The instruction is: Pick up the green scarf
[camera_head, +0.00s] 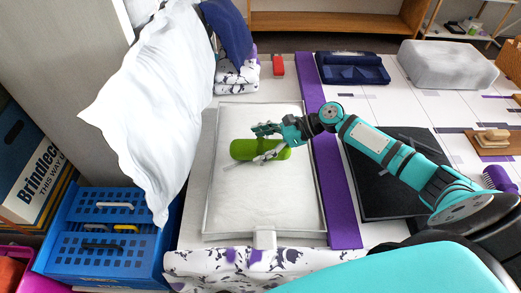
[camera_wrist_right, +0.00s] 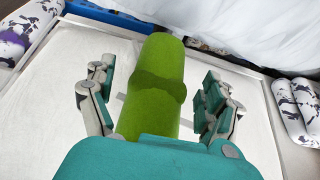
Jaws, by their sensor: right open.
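The green scarf (camera_head: 243,149), rolled into a cylinder, lies on a white tray (camera_head: 231,213) in the head view. My right gripper (camera_head: 258,146) is over the scarf's right part, with its fingers on either side of it. In the right wrist view, the scarf (camera_wrist_right: 158,75) runs between the open fingers of my right gripper (camera_wrist_right: 155,100), with gaps showing on both sides. The scarf's near end is hidden behind the gripper's body. My left gripper is not in view.
A white pillow (camera_head: 155,95) stands to the left of the tray. A blue crate (camera_head: 105,225) is at lower left. A purple strip (camera_head: 330,185) runs along the tray's right side, with a black mat (camera_head: 375,190) beyond. A red object (camera_head: 278,66) lies behind the tray.

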